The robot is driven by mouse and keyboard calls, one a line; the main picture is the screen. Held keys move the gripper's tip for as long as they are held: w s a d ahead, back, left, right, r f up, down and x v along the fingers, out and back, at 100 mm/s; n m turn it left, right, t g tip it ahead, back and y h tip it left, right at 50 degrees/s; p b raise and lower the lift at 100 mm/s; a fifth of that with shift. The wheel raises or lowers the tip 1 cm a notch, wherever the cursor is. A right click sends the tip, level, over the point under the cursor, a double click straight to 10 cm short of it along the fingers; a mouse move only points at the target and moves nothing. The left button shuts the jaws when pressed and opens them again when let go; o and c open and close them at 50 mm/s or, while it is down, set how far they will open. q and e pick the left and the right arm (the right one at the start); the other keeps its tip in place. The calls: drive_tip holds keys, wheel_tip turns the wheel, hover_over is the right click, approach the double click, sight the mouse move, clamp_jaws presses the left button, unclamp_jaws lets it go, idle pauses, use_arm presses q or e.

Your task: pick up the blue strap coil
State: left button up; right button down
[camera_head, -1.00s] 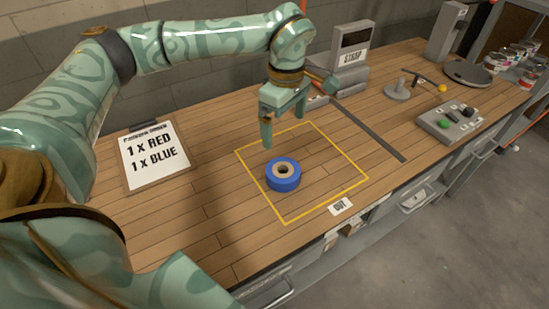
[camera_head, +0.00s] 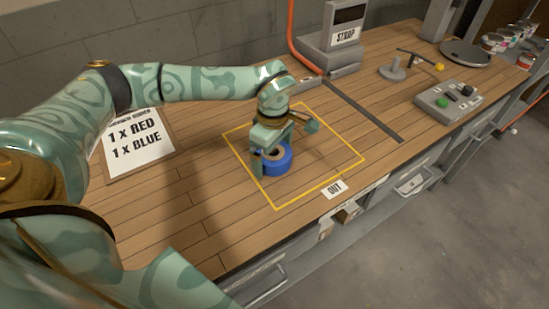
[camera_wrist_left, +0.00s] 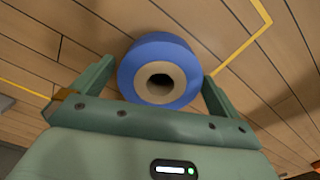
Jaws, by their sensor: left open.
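The blue strap coil (camera_head: 279,163) lies flat on the wooden bench inside the yellow outlined square, with its tan core facing up. My left gripper (camera_head: 273,160) is open and down at the coil, partly hiding it in the head view. In the left wrist view the coil (camera_wrist_left: 159,72) sits between the two open fingers (camera_wrist_left: 156,88), one on each side. I cannot tell whether the fingers touch it. My right gripper is in neither view.
A clipboard (camera_head: 135,145) reading 1 x red, 1 x blue lies to the left. A strap machine (camera_head: 335,40) stands behind. A button box (camera_head: 447,105), a lever stand (camera_head: 392,72) and paint cans (camera_head: 493,42) are to the right. An OUT label (camera_head: 334,188) marks the bench's front edge.

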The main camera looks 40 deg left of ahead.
use_arm(q)
drive_tip(key=shift+r, duration=0.1)
drive_tip(key=c, duration=1)
